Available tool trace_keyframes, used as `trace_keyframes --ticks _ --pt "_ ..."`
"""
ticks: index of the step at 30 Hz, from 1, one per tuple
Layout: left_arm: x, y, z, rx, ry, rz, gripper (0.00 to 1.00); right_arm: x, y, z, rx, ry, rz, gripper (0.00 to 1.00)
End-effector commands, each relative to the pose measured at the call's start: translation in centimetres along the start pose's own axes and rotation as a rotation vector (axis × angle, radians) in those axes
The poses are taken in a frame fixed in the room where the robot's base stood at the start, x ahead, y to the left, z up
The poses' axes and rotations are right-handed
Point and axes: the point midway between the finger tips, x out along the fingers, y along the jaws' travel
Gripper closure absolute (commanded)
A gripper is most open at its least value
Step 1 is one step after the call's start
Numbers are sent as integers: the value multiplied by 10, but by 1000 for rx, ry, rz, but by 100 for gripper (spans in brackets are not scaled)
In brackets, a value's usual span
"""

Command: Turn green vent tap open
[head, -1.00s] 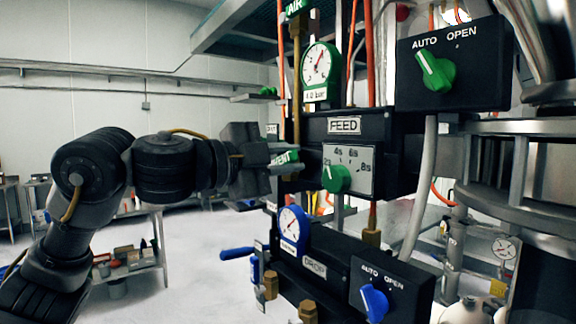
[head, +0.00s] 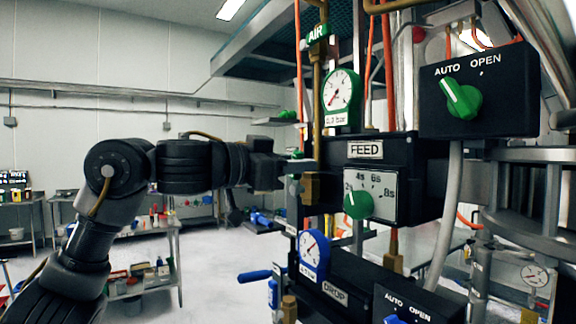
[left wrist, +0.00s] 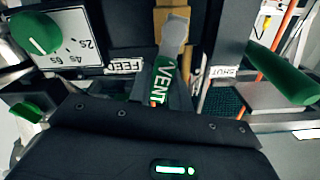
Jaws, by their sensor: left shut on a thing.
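The green vent tap (left wrist: 163,82) has a lever marked VENT, seen in the left wrist view pointing back toward my gripper body. Its far end joins a grey metal part (left wrist: 175,32). My left gripper (head: 300,165) is shut on this lever at the left side of the FEED box; in the head view its fingers hide the green lever. A SHUT label (left wrist: 223,72) sits right of the lever in the left wrist view. The green-rimmed air gauge (head: 341,95) reads low, seemingly 0.2 bar. My right gripper is out of view.
The FEED box (head: 405,150) with its green dial (head: 357,204) is close right of my gripper. Above right is the AUTO/OPEN box (head: 500,105). Below are a blue gauge (head: 313,252) and blue lever (head: 255,276). Another green handle (left wrist: 283,75) shows at right in the left wrist view.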

Motion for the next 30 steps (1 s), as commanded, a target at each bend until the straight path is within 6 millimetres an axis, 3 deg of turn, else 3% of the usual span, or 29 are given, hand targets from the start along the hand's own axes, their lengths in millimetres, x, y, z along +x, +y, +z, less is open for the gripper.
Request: trace_keyframes --ticks 12,30 --pt "7 -8 1 -237 2 15 100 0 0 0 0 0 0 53" --pt "7 -11 2 -292 1 14 100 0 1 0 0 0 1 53"
